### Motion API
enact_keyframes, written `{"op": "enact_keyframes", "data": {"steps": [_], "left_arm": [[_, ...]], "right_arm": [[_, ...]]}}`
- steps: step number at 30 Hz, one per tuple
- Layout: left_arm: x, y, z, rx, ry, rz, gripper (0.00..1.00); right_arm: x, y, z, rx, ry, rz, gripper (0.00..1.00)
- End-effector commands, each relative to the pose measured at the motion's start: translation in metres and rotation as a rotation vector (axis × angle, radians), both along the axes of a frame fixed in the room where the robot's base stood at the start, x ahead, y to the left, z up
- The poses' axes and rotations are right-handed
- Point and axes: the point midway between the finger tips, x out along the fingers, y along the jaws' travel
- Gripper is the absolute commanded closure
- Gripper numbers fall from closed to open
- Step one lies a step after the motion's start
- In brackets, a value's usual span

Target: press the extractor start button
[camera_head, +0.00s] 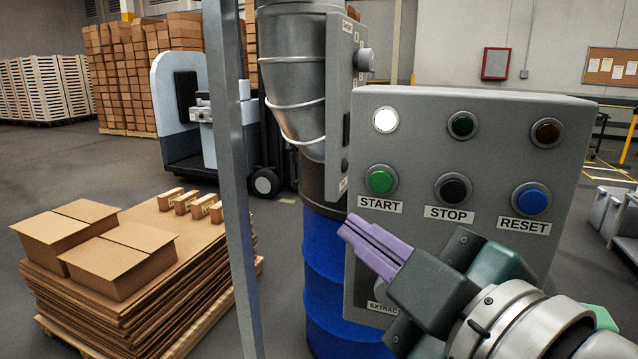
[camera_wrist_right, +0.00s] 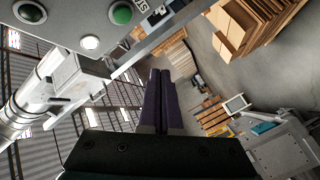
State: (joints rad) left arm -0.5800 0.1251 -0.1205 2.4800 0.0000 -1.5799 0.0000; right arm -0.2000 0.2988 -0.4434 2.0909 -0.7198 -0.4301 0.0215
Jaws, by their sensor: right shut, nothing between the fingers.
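The grey control panel (camera_head: 420,130) stands at the right of the head view. Its green START button (camera_head: 380,181) is at the left of the lower row, above the START label. The black STOP button (camera_head: 453,189) and blue RESET button (camera_head: 531,200) sit to its right. My right gripper (camera_head: 352,232) has purple fingers, shut and empty, in front of the panel, below and left of the START button and apart from it. In the right wrist view the shut fingers (camera_wrist_right: 159,80) point up the picture; a green button (camera_wrist_right: 121,13) shows at the top. My left gripper is not in view.
The upper row has a lit white lamp (camera_head: 386,120), a dark green one and a dark amber one. A grey post (camera_head: 236,180) stands left of the blue drum (camera_head: 327,270). A cardboard stack on a pallet (camera_head: 140,265) lies at the left.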

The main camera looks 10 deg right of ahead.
Motion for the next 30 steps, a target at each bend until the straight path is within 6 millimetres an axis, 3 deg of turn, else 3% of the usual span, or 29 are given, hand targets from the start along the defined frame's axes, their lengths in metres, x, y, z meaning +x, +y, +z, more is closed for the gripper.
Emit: {"op": "enact_keyframes", "data": {"steps": [5,21,30], "left_arm": [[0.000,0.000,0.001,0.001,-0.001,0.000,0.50],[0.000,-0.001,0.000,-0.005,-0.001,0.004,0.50],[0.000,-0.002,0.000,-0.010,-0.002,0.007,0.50]], "right_arm": [[0.009,-0.006,0.000,-0.003,-0.001,0.000,1.00],[0.065,-0.044,0.000,-0.001,0.001,-0.001,1.00],[0.073,-0.050,0.000,0.000,0.002,-0.002,1.00]]}}
